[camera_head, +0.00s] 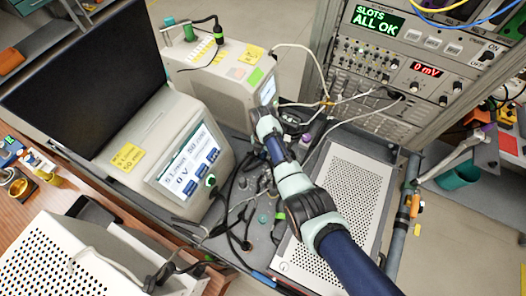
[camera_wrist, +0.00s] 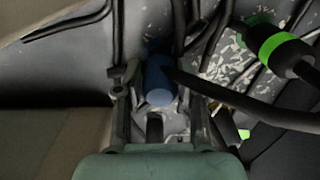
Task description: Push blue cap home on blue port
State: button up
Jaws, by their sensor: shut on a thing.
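In the wrist view, the blue cap (camera_wrist: 159,80) is a short dark-blue cylinder between the two fingers of my gripper (camera_wrist: 160,86). The gripper is shut on it. Its far end meets a dark, shadowed area, so I cannot tell whether it touches a port. No blue port can be made out; the cap and fingers hide what lies beyond. In the head view, my gripper (camera_head: 262,122) reaches to the front of the beige box at the back, and the cap is too small or hidden to see there.
A black connector with a bright green ring (camera_wrist: 280,48) and dark cables lie close right of the fingers. Loose cables and small parts clutter the grey bench (camera_head: 262,235). A voltage meter (camera_head: 185,165) stands left, a perforated panel (camera_head: 345,185) and rack (camera_head: 400,75) right.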

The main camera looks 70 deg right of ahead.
jog(key=shift+f, duration=0.3)
jog(key=shift+f+b, duration=0.3)
jog(key=shift+b, duration=0.1)
jog(key=shift+f, duration=0.25)
jog(key=o, duration=1.1)
jog(key=shift+r, duration=0.1)
notch_tip(320, 180, up, 12)
jog(key=shift+f, duration=0.1)
